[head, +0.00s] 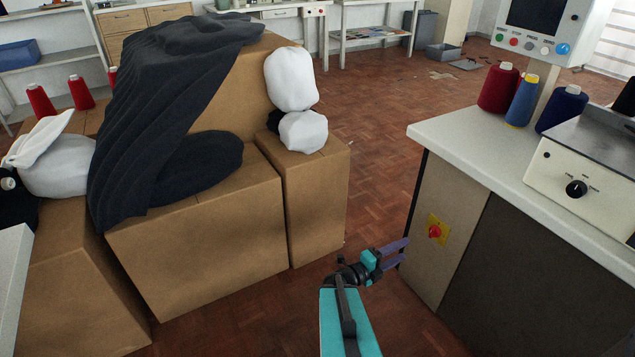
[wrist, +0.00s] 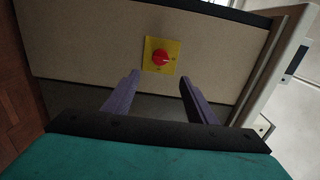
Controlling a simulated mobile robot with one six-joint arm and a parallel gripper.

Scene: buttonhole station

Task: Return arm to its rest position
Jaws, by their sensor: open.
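My gripper (head: 393,255) is at the end of my teal arm, low in the middle of the head view. Its two purple fingers point right, toward the side of the white-topped station. In the wrist view my gripper (wrist: 157,85) is open, with nothing between the fingers. A red rotary switch on a yellow plate (head: 435,231) is on the station's side panel. The switch also shows in the wrist view (wrist: 160,57), ahead of and between the fingertips. The fingers look apart from it.
The station's white worktop (head: 450,135) carries thread cones and a machine with a black knob (head: 577,188). Cardboard boxes (head: 205,240) with dark cloth (head: 165,110) and white bundles (head: 290,78) stand at left. Brown floor (head: 385,130) lies open between them.

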